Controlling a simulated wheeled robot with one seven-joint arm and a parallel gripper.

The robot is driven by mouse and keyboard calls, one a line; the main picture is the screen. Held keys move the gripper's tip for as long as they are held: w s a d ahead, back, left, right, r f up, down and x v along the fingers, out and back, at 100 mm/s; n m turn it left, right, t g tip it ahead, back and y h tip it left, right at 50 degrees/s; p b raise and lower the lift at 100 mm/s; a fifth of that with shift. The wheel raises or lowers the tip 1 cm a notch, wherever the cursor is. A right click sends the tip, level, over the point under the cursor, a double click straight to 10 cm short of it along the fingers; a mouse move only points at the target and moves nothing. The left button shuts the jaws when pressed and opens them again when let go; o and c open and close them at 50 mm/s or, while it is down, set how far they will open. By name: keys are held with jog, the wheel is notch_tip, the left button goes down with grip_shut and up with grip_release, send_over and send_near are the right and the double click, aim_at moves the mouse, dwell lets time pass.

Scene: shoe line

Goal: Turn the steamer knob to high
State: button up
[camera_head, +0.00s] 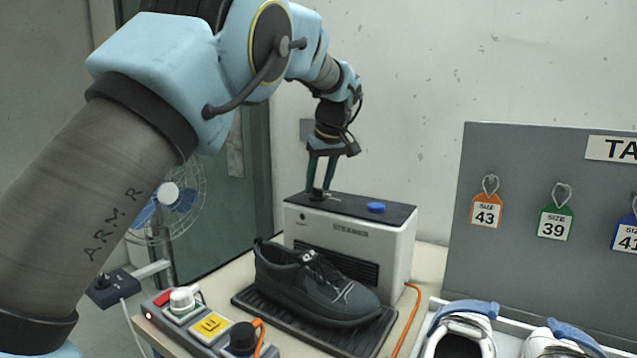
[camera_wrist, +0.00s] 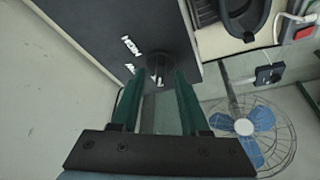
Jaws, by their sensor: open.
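The steamer (camera_head: 345,250) is a light grey box with a dark top, standing on the table behind a shoe. Its small dark knob (camera_wrist: 157,66) sits on the top near the left end; white lettering (camera_wrist: 131,46) lies beside it in the wrist view, too small to read surely. My gripper (camera_head: 321,186) points down over the knob, with its green fingers open. In the wrist view the fingers stand either side of the knob, with gaps visible. Contact cannot be told. The knob's pointer direction is unclear.
A blue button (camera_head: 376,207) is on the steamer's top, right of the knob. A black shoe (camera_head: 315,285) rests on a dark mat in front. A control box (camera_head: 210,325) is front left, a fan (camera_head: 170,205) behind it. A grey tag board (camera_head: 545,270) stands right.

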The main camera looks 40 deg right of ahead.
jog(key=shift+w+f, duration=0.1)
jog(key=shift+f, duration=0.2)
jog(key=shift+c, duration=0.3)
grip_shut()
